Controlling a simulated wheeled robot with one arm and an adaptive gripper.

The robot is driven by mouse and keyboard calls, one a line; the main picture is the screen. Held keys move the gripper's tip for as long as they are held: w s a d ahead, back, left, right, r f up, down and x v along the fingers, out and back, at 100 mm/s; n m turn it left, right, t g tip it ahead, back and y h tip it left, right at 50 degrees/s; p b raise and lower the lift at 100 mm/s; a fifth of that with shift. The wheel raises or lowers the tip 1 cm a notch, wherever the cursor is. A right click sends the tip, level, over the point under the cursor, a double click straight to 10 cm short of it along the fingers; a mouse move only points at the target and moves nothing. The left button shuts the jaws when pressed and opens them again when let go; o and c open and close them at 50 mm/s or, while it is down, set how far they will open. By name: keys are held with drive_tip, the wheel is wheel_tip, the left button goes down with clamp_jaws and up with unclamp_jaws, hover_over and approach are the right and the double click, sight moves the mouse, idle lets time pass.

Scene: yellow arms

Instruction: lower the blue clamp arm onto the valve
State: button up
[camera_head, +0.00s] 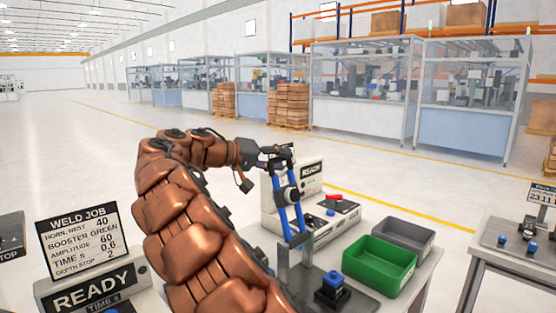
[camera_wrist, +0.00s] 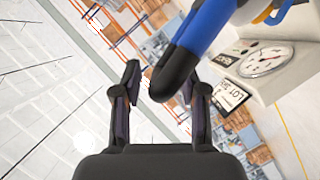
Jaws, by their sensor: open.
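The blue clamp arm (camera_head: 280,197) stands raised, nearly upright, above a grey metal post on the work table. My gripper (camera_head: 277,157) is at its upper end. In the wrist view, the blue bar (camera_wrist: 203,30) comes in from the top right, and its black end lies near the gap between the fingers of my open gripper (camera_wrist: 165,92). I cannot tell if a finger touches it. A black block with a blue top (camera_head: 333,284), perhaps the valve, sits on the table right of the post. My arm hides part of the table.
A green bin (camera_head: 380,264) and a grey bin (camera_head: 402,237) stand to the right. A weld job sign (camera_head: 80,240) stands at left.

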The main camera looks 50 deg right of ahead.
clamp_jaws()
idle(0.3)
idle(0.4)
